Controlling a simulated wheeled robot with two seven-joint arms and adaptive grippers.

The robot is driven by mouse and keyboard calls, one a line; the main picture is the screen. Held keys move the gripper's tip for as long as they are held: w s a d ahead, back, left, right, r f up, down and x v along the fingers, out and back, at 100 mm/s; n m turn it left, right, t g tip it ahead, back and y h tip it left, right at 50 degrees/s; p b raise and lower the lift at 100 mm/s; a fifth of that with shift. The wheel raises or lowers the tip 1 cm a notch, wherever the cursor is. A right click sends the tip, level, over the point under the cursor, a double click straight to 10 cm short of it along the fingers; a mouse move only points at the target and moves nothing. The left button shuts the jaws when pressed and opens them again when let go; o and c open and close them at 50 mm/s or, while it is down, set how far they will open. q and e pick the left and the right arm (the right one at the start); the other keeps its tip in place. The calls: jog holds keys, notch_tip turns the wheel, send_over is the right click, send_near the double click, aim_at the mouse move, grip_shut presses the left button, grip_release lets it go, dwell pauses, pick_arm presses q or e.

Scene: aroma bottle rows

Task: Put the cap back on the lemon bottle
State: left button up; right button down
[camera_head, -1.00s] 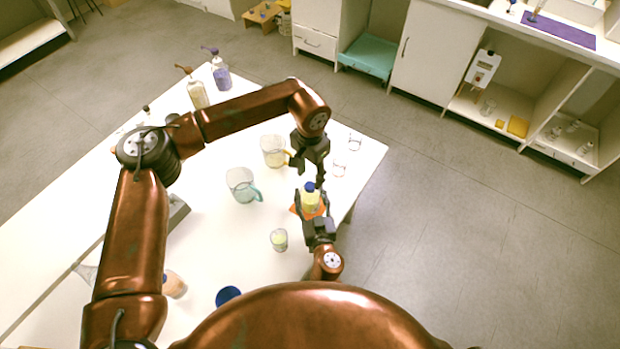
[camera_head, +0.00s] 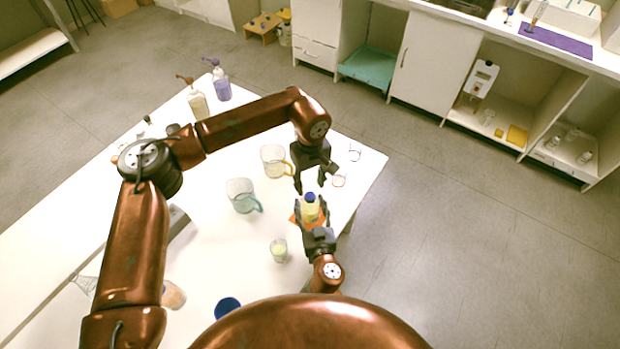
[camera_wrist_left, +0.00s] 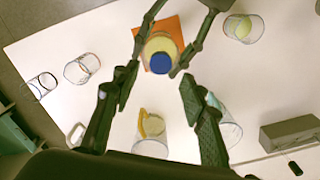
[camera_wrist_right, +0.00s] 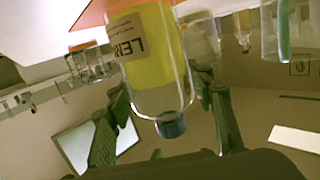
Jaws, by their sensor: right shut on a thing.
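The lemon bottle (camera_head: 311,210) holds yellow liquid and is at the orange mat (camera_head: 295,219). Its label shows in the right wrist view (camera_wrist_right: 125,42). The blue cap (camera_head: 310,197) sits on top of its neck; I cannot tell how tightly. The cap also shows in the left wrist view (camera_wrist_left: 160,62). My right gripper (camera_head: 312,213) is shut on the bottle, with a finger on each side. My left gripper (camera_head: 311,187) is above the bottle, fingers spread and empty, apart from the cap.
A teal-handled beaker (camera_head: 241,195) and a yellow-handled beaker (camera_head: 273,160) stand left of the bottle. A small glass with green-yellow content (camera_head: 279,250) stands near front left. Clear glassware (camera_head: 339,179) lies near the table's right edge. A blue cup (camera_head: 228,307) stands closer to me.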

pick_arm(q)
jog(key=n, duration=0.6)
jog(key=shift+r, duration=0.2)
jog(key=n, duration=0.4)
jog(key=shift+r, duration=0.1)
jog(key=n, duration=0.4)
jog(key=shift+r, duration=0.1)
jog(key=n, duration=0.4)
jog(key=shift+r, duration=0.15)
jog(key=n, duration=0.4)
jog(key=shift+r, duration=0.1)
jog(key=n, duration=0.6)
jog(key=shift+r, duration=0.2)
jog(key=n, duration=0.5)
jog(key=shift+r+n, duration=0.2)
jog(key=shift+n, duration=0.1)
jog(key=n, duration=0.4)
jog(key=shift+r, duration=0.1)
